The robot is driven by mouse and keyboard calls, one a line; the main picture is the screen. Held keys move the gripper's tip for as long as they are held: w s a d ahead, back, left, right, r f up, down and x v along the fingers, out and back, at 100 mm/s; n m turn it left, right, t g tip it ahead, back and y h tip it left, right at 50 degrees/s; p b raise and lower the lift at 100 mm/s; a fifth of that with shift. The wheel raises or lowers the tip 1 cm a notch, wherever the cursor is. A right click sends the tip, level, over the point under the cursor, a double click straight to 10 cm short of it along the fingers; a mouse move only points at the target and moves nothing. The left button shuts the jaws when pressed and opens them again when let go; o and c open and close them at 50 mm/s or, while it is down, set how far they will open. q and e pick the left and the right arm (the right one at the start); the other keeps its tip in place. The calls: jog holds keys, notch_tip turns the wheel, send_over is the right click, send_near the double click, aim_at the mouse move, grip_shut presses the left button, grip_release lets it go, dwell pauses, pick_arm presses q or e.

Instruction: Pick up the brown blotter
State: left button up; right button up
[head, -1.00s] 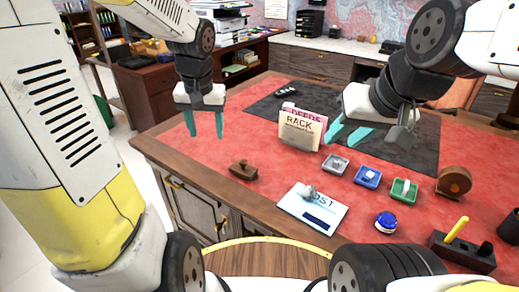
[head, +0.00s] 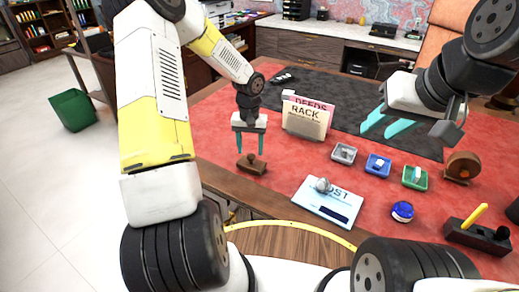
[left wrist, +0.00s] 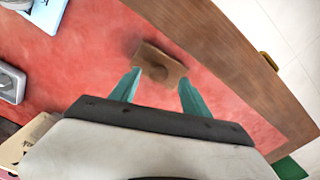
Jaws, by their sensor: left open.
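The brown blotter (head: 252,164) sits on the red desk top near its front left edge, with a small knob on top. It also shows in the left wrist view (left wrist: 162,66), just beyond the fingertips. My left gripper (head: 249,153) is open and points down, right above the blotter; in the left wrist view its two teal fingers (left wrist: 156,88) are apart, with nothing between them. My right gripper (head: 385,124) is over the dark mat, its teal fingers apart and empty.
A card rack (head: 305,118) stands behind and right of the blotter. A white and blue paper (head: 328,203) with a grey object on it lies right of it. Small grey, blue and green trays (head: 378,165) stand further right. The desk's wooden edge (left wrist: 245,50) is close to the blotter.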

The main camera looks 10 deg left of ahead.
aim_at(251, 155)
pick_arm(q)
notch_tip(251, 155, down, 4)
jog(key=shift+d+r, duration=0.1)
grip_shut()
